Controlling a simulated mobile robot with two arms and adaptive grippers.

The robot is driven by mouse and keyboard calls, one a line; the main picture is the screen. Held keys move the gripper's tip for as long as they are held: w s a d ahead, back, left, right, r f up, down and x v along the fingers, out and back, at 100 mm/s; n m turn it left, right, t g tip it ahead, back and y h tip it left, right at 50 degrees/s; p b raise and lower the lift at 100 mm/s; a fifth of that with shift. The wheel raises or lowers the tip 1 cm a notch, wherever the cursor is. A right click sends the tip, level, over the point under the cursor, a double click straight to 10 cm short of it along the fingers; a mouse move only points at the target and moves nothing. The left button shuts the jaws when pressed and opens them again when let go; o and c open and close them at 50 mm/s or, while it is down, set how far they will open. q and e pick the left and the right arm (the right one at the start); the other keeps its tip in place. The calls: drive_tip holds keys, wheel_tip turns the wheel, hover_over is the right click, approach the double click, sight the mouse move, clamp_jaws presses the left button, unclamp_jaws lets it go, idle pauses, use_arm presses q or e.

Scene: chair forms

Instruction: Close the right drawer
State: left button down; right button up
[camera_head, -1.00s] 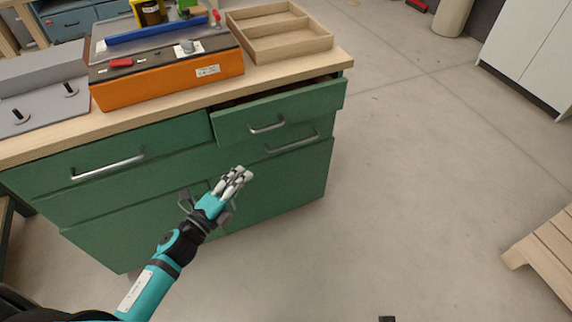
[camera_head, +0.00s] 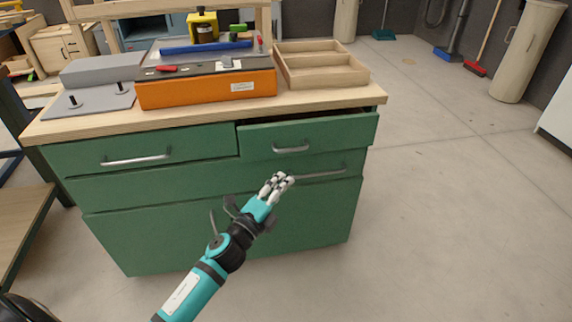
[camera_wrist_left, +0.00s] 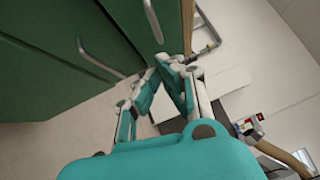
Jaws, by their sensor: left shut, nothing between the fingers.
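The right drawer (camera_head: 330,136) of the green cabinet (camera_head: 225,215) is partly pulled out at the top right. A dark gap shows between it and the worktop. Its metal handle (camera_head: 291,148) is on the front. My left gripper (camera_head: 279,184) is shut and empty, in front of the cabinet and a little below that handle. It looks apart from the drawer. In the left wrist view my left gripper (camera_wrist_left: 165,62) points near the green fronts, with a metal handle (camera_wrist_left: 153,20) close to its fingertips. My right gripper is not in view.
The left drawer (camera_head: 150,149) looks shut. On the wooden worktop (camera_head: 180,118) are an orange machine (camera_head: 208,90), a grey plate with knobs (camera_head: 90,102) and a wooden tray (camera_head: 320,66).

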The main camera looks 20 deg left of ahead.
sight(290, 144)
use_arm(q)
drive_tip(key=w+a+r, duration=0.1)
drive_tip(key=w, duration=0.5)
drive_tip(key=shift+w+a, duration=0.15)
drive_tip(key=shift+a, duration=0.15)
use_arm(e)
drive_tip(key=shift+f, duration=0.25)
use_arm(q)
drive_tip(key=w+a, duration=0.1)
drive_tip(key=w+a+b, duration=0.1)
drive_tip(key=w, duration=0.1)
drive_tip(key=shift+w+a, duration=0.25)
drive_tip(key=shift+w, duration=0.05)
drive_tip(key=shift+a+r, duration=0.1)
drive_tip(key=shift+r, duration=0.05)
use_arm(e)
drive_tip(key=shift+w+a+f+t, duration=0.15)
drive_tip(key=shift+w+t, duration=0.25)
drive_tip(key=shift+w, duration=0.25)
